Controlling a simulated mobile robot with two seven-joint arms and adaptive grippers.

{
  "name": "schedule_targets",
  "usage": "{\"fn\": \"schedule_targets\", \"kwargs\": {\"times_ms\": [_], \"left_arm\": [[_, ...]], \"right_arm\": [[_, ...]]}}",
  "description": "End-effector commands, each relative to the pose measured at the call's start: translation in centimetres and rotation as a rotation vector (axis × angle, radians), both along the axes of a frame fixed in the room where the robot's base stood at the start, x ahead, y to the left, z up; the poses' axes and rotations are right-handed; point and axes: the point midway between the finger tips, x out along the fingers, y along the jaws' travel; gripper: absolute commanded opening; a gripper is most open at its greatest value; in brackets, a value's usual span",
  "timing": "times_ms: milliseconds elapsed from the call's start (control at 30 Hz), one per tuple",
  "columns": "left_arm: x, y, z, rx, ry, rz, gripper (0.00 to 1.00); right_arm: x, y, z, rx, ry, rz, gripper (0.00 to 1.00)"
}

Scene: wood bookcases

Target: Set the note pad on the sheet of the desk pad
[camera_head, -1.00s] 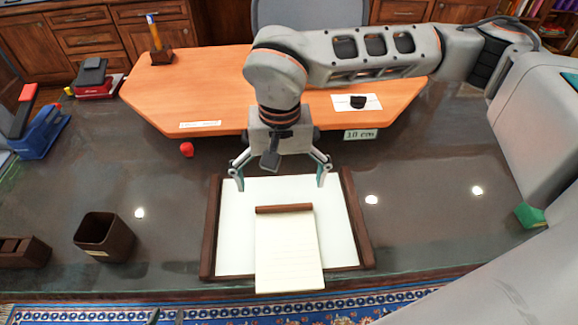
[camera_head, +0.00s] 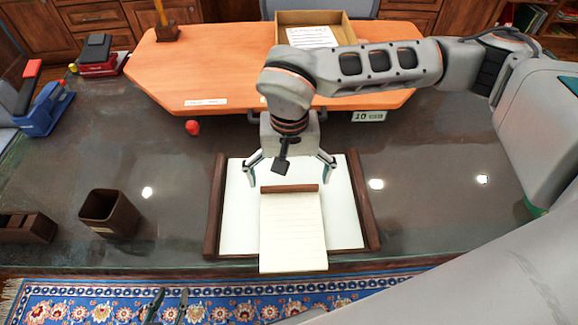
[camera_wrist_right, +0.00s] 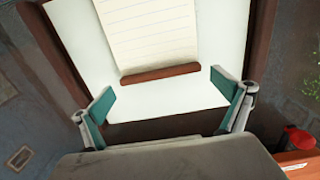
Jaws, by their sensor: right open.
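The note pad (camera_head: 293,230) is cream, lined, with a brown binding strip along its far end. It lies over the white sheet of the desk pad (camera_head: 238,205), which has dark brown side rails. Its near end sticks out past the desk pad's front edge. My right gripper (camera_head: 290,176) is open and empty, its fingers either side of the binding and just beyond it. In the right wrist view, the note pad (camera_wrist_right: 155,35) lies ahead of the parted fingers (camera_wrist_right: 165,108). My left gripper (camera_head: 167,304) is low at the front, over the rug, its fingertips apart and empty.
A brown pen cup (camera_head: 110,213) and a dark holder (camera_head: 27,228) stand left of the desk pad. An orange raised board (camera_head: 220,80) carries an open box (camera_head: 315,17). The desk right of the pad is clear.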

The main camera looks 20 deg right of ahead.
Motion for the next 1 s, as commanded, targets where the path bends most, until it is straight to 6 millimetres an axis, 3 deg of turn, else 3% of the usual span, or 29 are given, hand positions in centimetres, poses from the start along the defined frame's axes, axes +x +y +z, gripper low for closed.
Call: {"fn": "schedule_targets", "kwargs": {"times_ms": [133, 467, 633, 1000], "left_arm": [[0.5, 0.1, 0.4, 0.001, -0.012, 0.001, 0.32], [0.1, 0.1, 0.1, 0.003, -0.003, 0.0, 0.32], [-0.3, 0.1, -0.3, 0.003, 0.005, 0.0, 0.32], [-0.6, 0.0, -0.4, 0.002, 0.012, -0.001, 0.32]], "right_arm": [[0.0, 0.0, -1.1, 0.0, 0.001, 0.0, 1.0], [0.0, 0.0, -1.4, 0.001, -0.001, 0.001, 1.0], [0.0, 0.0, -1.4, 0.001, -0.001, 0.001, 0.64], [0.1, 0.1, -1.3, 0.001, -0.001, -0.001, 0.64]]}}
